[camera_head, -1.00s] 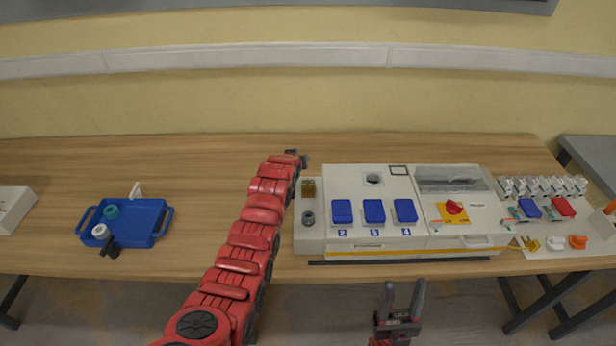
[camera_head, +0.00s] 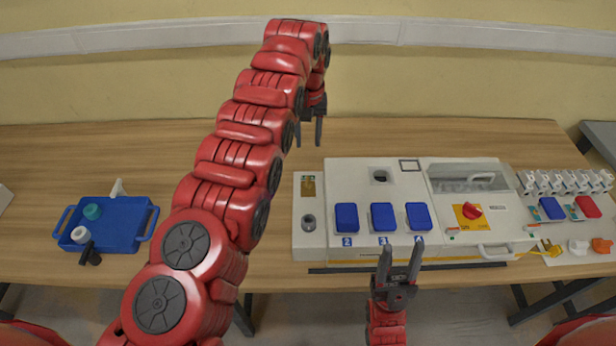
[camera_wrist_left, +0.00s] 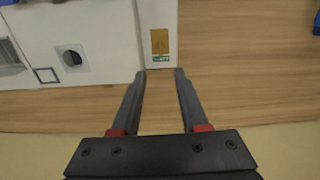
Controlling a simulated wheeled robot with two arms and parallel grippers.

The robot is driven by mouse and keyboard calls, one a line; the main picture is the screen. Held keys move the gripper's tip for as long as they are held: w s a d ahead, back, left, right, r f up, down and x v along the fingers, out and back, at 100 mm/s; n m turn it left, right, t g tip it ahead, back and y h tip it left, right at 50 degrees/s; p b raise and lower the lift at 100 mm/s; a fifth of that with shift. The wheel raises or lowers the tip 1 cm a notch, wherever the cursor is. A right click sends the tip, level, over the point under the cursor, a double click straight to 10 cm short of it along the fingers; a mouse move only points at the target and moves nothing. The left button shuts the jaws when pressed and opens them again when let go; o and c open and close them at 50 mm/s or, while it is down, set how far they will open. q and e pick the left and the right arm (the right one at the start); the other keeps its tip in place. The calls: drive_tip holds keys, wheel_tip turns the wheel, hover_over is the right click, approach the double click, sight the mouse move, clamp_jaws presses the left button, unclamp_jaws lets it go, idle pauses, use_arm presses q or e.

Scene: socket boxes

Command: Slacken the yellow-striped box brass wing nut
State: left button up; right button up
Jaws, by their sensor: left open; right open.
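The yellow-striped box (camera_head: 345,252) is a wide white box on the table with a yellow line along its lower front. A small brass-coloured fitting (camera_head: 308,186) sits on the narrow panel at its left end. It also shows in the left wrist view (camera_wrist_left: 159,41), above a small green label; its wing shape is too small to make out. My left gripper (camera_head: 309,138) is open and empty, pointing down just behind that panel. In the left wrist view its fingertips (camera_wrist_left: 159,76) are spread on either side of the panel's edge. My right gripper (camera_head: 403,248) is open and empty before the box's front.
The box carries blue socket covers (camera_head: 383,217), a red knob (camera_head: 472,211) and a round grey fitting (camera_head: 309,223). A blue tray (camera_head: 120,241) with small parts lies at the left. Switches and plugs (camera_head: 560,182) lie at the right. The table between tray and box is bare.

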use_arm(q)
drive_tip(key=b, duration=0.6)
hover_over(308, 180)
wheel_tip(308, 180, down, 8)
drive_tip(key=shift+w+f, duration=0.1)
wheel_tip(308, 180, down, 2)
drive_tip(key=shift+a+f+b, duration=0.1)
drive_tip(key=shift+f+b, duration=0.15)
drive_tip(key=shift+b, duration=0.5)
wheel_tip(308, 180, down, 4)
drive_tip(key=shift+p, duration=1)
drive_tip(key=shift+f, duration=0.55)
clamp_jaws()
